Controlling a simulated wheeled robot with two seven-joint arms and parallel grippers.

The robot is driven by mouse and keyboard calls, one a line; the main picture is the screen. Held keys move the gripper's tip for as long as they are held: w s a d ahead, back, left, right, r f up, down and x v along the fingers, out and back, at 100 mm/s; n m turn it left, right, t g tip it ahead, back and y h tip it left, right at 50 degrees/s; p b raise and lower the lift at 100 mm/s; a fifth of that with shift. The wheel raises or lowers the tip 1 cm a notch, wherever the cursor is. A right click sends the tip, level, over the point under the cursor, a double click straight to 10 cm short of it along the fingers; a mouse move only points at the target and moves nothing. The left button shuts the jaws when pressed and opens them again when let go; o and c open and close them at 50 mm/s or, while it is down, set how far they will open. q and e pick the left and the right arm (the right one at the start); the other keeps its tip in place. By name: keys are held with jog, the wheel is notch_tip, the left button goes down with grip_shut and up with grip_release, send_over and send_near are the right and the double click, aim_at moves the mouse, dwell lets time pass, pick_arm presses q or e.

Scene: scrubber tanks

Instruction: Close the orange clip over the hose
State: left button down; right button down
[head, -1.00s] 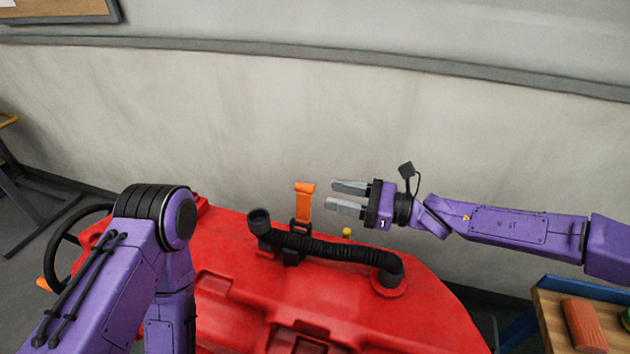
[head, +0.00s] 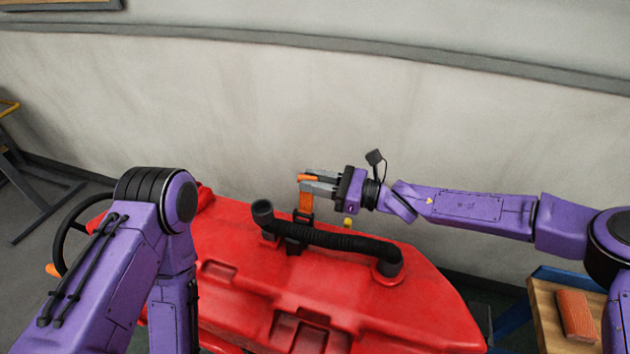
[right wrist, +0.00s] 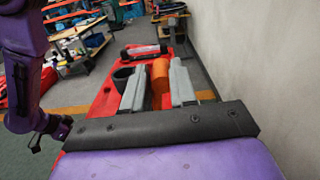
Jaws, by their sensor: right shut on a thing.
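The orange clip (head: 306,200) stands upright behind the black hose (head: 330,238) in the head view. It is open, its strap rising from a black bracket (head: 299,232). The hose lies across the bracket, with its left end raised and its right end at a red fitting. My right gripper (head: 318,182) is shut on the upper end of the clip. In the right wrist view the clip (right wrist: 160,80) shows between the two grey fingers. My left arm is at the left of the head view, but its gripper is not in view.
The red machine body (head: 400,310) lies under the hose, with recesses in its top. A black steering wheel (head: 70,225) is at the left. A wooden-topped table with an orange-red block (head: 575,316) stands at the right. A grey wall rises close behind.

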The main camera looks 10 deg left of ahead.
aim_at(309, 196)
jog(key=shift+s+a+n+b, duration=0.2)
jog(key=shift+s+n+b, duration=1.05)
jog(key=shift+b, duration=1.5)
jog(key=shift+s+a+n+b, duration=0.2)
jog(key=shift+s+n+b, duration=0.65)
jog(key=shift+n+b, duration=1.3)
jog(key=shift+s+a+r+b, duration=0.1)
jog(key=shift+s+r+b, duration=0.25)
jog(key=shift+b, duration=1.25)
jog(key=shift+s+f, duration=0.1)
jog(key=c, duration=1)
grip_release()
jog(key=shift+o, duration=0.2)
jog(key=s+d+b, duration=0.1)
jog(key=s+d, duration=0.1)
jog(key=d, duration=0.8)
jog(key=shift+d, duration=0.15)
